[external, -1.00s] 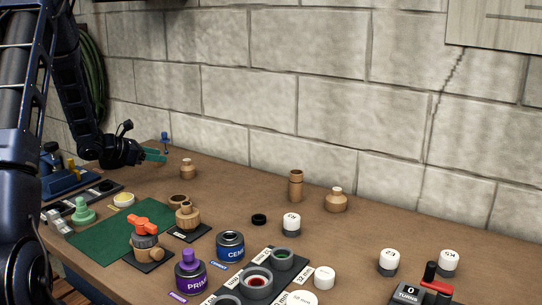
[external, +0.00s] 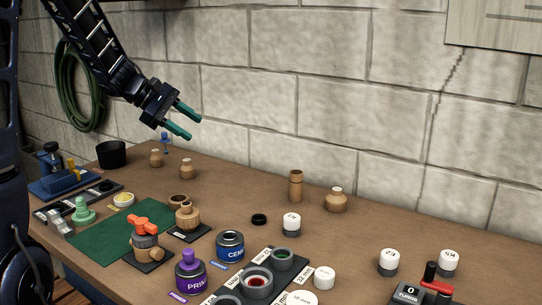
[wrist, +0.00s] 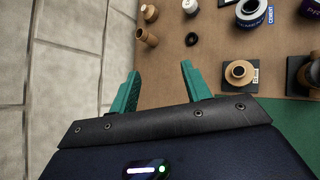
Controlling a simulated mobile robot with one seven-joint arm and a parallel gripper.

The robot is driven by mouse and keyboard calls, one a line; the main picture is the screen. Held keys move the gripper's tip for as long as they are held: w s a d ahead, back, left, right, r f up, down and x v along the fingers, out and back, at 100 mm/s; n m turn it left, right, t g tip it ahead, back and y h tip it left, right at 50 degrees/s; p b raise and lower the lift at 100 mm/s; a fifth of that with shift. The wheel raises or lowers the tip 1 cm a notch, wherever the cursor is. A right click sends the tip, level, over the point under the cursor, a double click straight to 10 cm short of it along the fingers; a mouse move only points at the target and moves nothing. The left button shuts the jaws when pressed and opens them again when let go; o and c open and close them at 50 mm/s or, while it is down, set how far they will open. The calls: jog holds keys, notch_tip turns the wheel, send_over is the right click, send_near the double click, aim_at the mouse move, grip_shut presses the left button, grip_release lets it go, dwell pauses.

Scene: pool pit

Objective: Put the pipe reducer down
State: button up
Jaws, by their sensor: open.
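My gripper (external: 193,127) is open and empty in the air above the back left of the table. Its two teal fingers also show spread apart in the wrist view (wrist: 160,82), with nothing between them. Below it, a tan stepped fitting (external: 156,158), wide below and narrow above, stands upright at the table's back left. It looks like a pipe reducer. A similar tan fitting (external: 188,169) stands just right of it, and another (external: 336,201) stands farther right. I cannot tell for certain which is the task's reducer.
A black cup (external: 111,154) and a blue-topped item (external: 165,140) stand near the back left. A taller tan fitting (external: 296,186), a black ring (external: 259,219) and a cement can (external: 230,246) stand farther right. A green mat (external: 98,240) lies at front left. The stone wall is close behind.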

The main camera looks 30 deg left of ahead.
jog(key=s+d+r+m+g+y, duration=0.2)
jog(key=s+d+r+m, duration=0.25)
jog(key=s+d, duration=0.2)
jog(key=s+d+r+m+g+y, duration=0.1)
jog(key=s+d+r+m, duration=0.2)
jog(key=s+d+m, duration=0.35)
jog(key=s+r+m+t+y, duration=0.1)
jog(key=s+m+y, duration=0.4)
jog(key=s, duration=1.2)
jog(key=r+m, duration=0.1)
jog(key=m, duration=0.1)
jog(key=shift+a+r+m, duration=0.2)
jog(key=shift+m, duration=0.2)
jog(key=shift+o, duration=0.4)
